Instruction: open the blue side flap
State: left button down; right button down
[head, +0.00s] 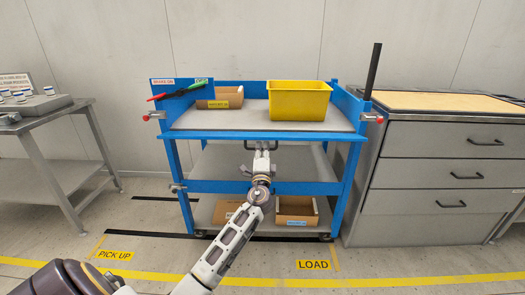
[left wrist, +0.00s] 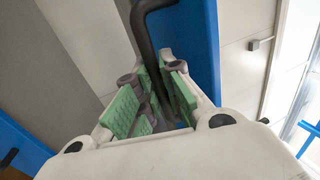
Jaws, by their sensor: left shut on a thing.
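The blue side flap (head: 225,135) shows as a narrow blue strip along the front edge of the blue cart's top deck; I cannot tell its exact angle. Its black handle (head: 281,144) sticks out at the front middle. My left gripper (head: 262,148) is shut on this handle. In the left wrist view the black handle (left wrist: 143,22) runs down between the green finger pads of the gripper (left wrist: 160,98), with the blue panel (left wrist: 197,40) close behind. The handle's lower part is partly hidden by the fingers. My right gripper is not in view.
Latches with red knobs sit at the left (head: 154,115) and right (head: 372,117) front corners. A yellow bin (head: 298,103) and a cardboard box (head: 220,101) stand on the deck (head: 220,120). A grey drawer cabinet (head: 440,175) stands close on the right, a table (head: 45,118) on the left.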

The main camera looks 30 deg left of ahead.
pick_arm(q)
jog(key=c, duration=1.5)
grip_release()
jog(key=shift+r, duration=0.1)
jog(key=shift+c, duration=0.2)
jog(key=shift+s+d, duration=0.1)
jog(key=v, duration=1.1)
jog(key=shift+s+f, duration=0.25)
jog(key=shift+s, duration=0.05)
jog(key=shift+d, duration=0.15)
